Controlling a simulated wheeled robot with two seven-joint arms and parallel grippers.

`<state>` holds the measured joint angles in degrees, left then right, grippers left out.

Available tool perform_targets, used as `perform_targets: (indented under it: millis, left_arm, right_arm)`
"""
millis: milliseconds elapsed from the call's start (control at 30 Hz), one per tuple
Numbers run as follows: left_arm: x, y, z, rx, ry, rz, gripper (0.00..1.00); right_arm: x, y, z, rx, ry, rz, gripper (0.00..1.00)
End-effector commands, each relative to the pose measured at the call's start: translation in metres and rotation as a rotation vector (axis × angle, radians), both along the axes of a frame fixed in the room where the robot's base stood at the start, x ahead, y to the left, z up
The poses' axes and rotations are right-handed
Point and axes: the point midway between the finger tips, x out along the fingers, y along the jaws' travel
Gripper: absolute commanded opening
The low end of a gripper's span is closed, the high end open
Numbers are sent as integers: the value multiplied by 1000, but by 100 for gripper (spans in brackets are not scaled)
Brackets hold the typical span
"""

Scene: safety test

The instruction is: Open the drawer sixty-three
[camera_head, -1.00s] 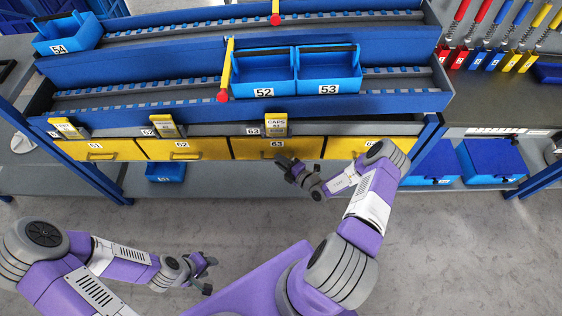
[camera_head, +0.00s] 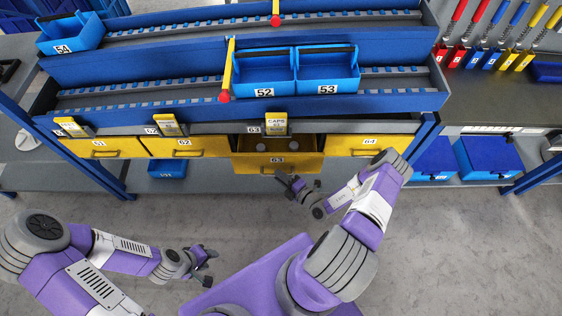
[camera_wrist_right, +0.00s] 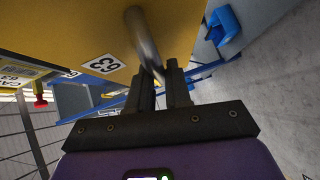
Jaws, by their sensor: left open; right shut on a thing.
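The yellow drawer 63 (camera_head: 250,166) is pulled partway out below the rack, and small round things show inside it. My right gripper (camera_head: 284,178) is at the front of this drawer. In the right wrist view the right gripper (camera_wrist_right: 163,75) is shut on the metal bar handle (camera_wrist_right: 143,42) of drawer 63, with the "63" label beside it. My left gripper (camera_head: 208,267) is open and empty, low over the floor, well away from the drawers.
Closed yellow drawers 61 (camera_head: 115,147), 62 (camera_head: 195,148) and 64 (camera_head: 350,146) flank it. Blue bins 52 (camera_head: 262,80) and 53 (camera_head: 328,78) sit on the rack above. A tag holder (camera_head: 276,123) hangs over drawer 63. The floor in front is clear.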

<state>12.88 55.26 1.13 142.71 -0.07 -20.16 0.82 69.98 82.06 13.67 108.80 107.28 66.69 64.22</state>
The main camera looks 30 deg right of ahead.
Motion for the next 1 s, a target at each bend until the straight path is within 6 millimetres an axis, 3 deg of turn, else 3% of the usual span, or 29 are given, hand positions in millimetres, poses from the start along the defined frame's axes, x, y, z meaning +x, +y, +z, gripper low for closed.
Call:
perform_targets:
  millis: [200,500,700,1000]
  left_arm:
    - [0,0,17,0,0,0,43]
    - [0,0,24,0,0,0,43]
    - [0,0,25,0,0,0,43]
    - [0,0,26,0,0,0,43]
  right_arm:
    - [-48,29,2,5,2,-3,0]
    - [-94,57,1,2,-1,-3,0]
    - [-109,66,1,-1,-3,-2,0]
    - [-113,69,0,-1,-3,-1,0]
